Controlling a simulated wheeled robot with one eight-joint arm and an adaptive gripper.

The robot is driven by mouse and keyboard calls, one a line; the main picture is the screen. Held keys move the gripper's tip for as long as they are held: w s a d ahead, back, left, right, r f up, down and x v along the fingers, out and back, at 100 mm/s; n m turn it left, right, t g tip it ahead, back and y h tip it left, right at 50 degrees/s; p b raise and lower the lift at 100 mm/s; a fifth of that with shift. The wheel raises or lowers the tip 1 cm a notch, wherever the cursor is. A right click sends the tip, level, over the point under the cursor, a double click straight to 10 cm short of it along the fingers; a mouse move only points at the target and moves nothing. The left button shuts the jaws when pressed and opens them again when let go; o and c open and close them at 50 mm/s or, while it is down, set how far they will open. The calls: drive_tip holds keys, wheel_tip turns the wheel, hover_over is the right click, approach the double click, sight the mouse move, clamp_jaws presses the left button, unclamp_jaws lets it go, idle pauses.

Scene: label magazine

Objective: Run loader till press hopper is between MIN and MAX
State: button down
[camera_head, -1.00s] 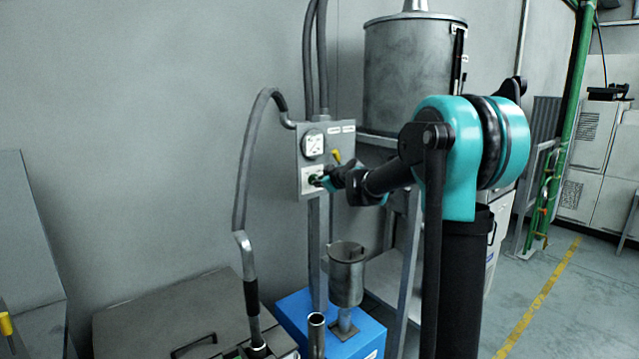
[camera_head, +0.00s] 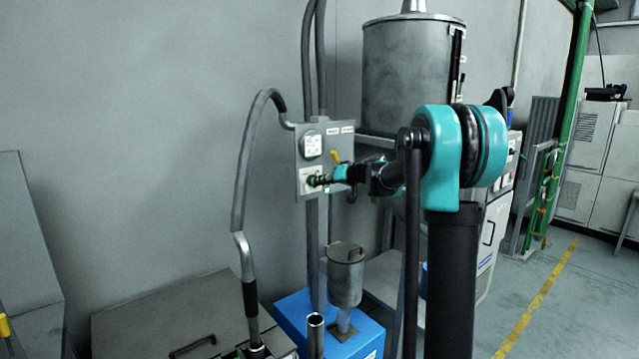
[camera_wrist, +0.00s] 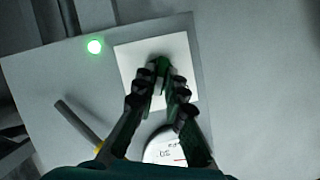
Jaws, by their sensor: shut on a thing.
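A grey control box (camera_head: 342,140) stands on a post against the wall, with a round gauge (camera_head: 312,145) above a white switch plate (camera_head: 304,187). My gripper (camera_head: 319,180) reaches it from the right. In the wrist view, my gripper (camera_wrist: 163,75) is shut on a green switch knob (camera_wrist: 160,66) on the white plate (camera_wrist: 125,58); the fingers hide much of the knob. A green lamp (camera_wrist: 95,46) glows beside the plate. A large metal hopper (camera_head: 405,80) stands behind, with a dark upright sight strip (camera_head: 456,65). I cannot read its level or marks.
A yellow-handled lever (camera_head: 336,157) sits beside the plate. Below are a small metal canister (camera_head: 345,280) on a blue base (camera_head: 295,303) and a lidded grey bin (camera_head: 135,320) with a hose (camera_head: 243,180). Open floor lies right, around a yellow line (camera_head: 545,300).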

drive_tip(key=shift+w+d+f+m+g+y, duration=0.1)
drive_tip(key=shift+m+g+y, duration=0.2)
drive_tip(key=shift+m+y, duration=0.8)
drive_tip(key=shift+m, duration=0.5)
drive_tip(key=c, duration=1.6)
unclamp_jaws()
drive_tip(key=v, duration=1.2)
